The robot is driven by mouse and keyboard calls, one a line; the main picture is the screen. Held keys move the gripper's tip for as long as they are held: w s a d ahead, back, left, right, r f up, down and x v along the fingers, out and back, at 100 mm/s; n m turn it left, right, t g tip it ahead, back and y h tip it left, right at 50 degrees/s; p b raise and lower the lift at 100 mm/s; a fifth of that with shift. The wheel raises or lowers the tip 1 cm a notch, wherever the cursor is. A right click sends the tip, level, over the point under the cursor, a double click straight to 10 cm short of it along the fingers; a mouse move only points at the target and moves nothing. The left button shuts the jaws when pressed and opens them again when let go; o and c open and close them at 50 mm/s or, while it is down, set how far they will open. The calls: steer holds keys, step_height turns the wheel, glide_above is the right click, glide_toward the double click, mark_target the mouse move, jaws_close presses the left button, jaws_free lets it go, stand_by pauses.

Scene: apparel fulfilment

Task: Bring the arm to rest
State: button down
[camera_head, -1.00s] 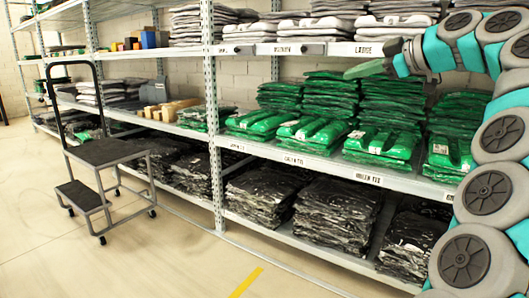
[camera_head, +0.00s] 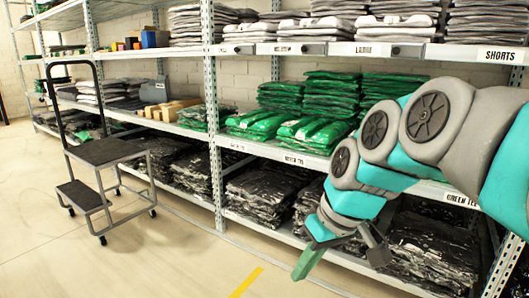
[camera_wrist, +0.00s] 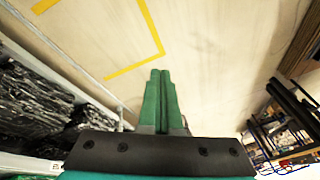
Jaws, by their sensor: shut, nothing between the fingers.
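My arm reaches in from the right of the head view, with its teal and grey links bent downward in front of the shelving. My gripper (camera_head: 306,264) points down and toward the floor, in front of the lowest shelf with dark bagged garments. In the wrist view its two green fingers (camera_wrist: 160,76) lie side by side, closed together with nothing between them. They point over bare floor. Part of the shelves behind my arm is hidden.
Metal shelving (camera_head: 215,140) holds green bagged garments (camera_head: 262,124), dark bagged ones (camera_head: 262,194) and grey folded stacks. A grey step cart (camera_head: 108,152) stands at the left. The floor is open, with yellow tape lines (camera_wrist: 122,68).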

steer(key=s+d+f+m+g+h, duration=0.2)
steer(key=s+d+f+m, duration=0.15)
steer(key=s+f, duration=0.5)
steer(key=s+d+f+m+g+h, duration=0.15)
steer(key=s+d+f, duration=0.4)
steer(key=s, duration=0.55)
step_height(320, 180, up, 14)
steer(key=p, duration=1.5)
steer(key=shift+w+a+m, duration=0.15)
steer(key=shift+a+m, duration=0.2)
steer(key=shift+m, duration=0.05)
